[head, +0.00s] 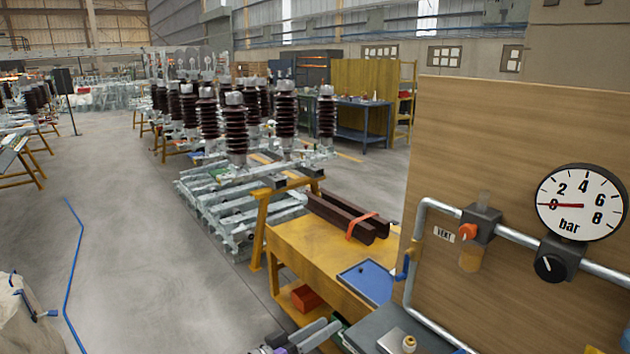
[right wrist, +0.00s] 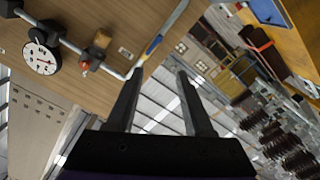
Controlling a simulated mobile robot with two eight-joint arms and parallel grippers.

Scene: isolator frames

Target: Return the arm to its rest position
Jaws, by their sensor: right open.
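My right gripper (head: 312,335) shows at the bottom of the head view, beside the yellow bench and left of the grey box. In the right wrist view, the two dark fingers of the gripper (right wrist: 159,76) stand apart with nothing between them. The gripper appears clear of the wooden panel (head: 480,150), which also fills the upper left of the right wrist view (right wrist: 95,20). Most of the right arm is hidden below the frame. My left gripper is not in view.
The panel carries a pressure gauge (head: 580,203) with its red needle at 0, a black knob (head: 549,267), an orange-knobbed vent valve (head: 480,225) and a pipe. A yellow bench (head: 310,250) holds brown bars (head: 342,215) and a blue tray (head: 368,280). Floor at left is mostly open.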

